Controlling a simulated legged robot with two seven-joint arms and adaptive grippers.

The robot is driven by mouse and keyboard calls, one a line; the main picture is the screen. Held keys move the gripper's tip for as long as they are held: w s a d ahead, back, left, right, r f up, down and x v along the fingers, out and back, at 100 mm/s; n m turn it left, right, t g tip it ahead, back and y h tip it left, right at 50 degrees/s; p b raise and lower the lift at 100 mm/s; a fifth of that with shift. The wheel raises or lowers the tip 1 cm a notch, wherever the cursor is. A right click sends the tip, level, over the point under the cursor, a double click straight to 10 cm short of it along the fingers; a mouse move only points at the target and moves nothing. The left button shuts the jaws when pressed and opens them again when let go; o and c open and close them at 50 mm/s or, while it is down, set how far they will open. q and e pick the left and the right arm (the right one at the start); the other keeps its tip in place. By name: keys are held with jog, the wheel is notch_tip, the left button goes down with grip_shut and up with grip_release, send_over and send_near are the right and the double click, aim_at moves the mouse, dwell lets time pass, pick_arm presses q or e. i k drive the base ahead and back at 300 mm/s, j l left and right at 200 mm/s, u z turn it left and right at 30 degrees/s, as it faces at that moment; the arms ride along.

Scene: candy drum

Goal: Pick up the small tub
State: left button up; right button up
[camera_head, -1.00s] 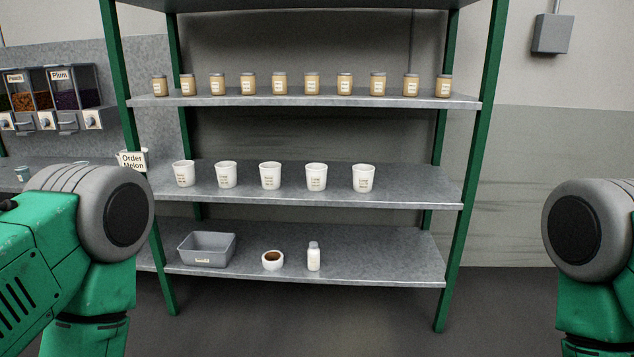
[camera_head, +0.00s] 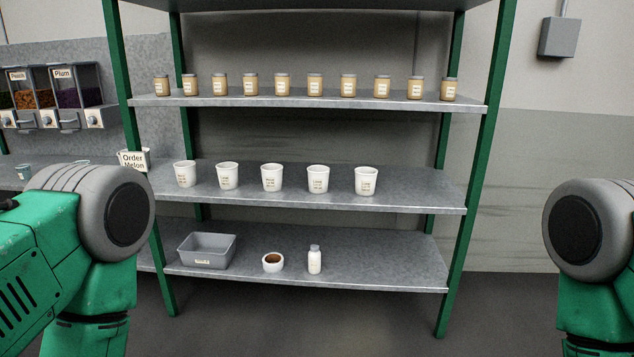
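Several white tubs with printed labels stand upright in a row on the middle shelf (camera_head: 420,196). From left to right they are a first tub (camera_head: 185,174), a second tub (camera_head: 228,175), a third tub (camera_head: 272,177), a fourth tub (camera_head: 318,179) and a fifth tub (camera_head: 366,181). The label print is too small to read surely, so I cannot tell which one is marked small. Parts of my two arms show at the left and right edges. Neither gripper is in view.
Green posts (camera_head: 474,180) frame the rack. Jars (camera_head: 315,85) line the upper shelf. The bottom shelf holds a grey bin (camera_head: 207,251), a small bowl (camera_head: 273,262) and a white bottle (camera_head: 315,260). Dispensers (camera_head: 78,90) and an "Order Melon" sign (camera_head: 133,160) are at left.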

aim_at(318, 176)
jog(key=i+l+u, duration=0.1)
jog(key=i+l, duration=0.5)
jog(key=l, duration=0.15)
jog(key=i+l+u, duration=0.15)
jog(key=i+l, duration=0.2)
jog(key=i+l+u, duration=0.1)
jog(key=i+l, duration=0.15)
jog(key=l, duration=0.15)
jog(key=i+l+u, duration=0.1)
jog(key=i+l, duration=0.2)
jog(key=l, duration=0.15)
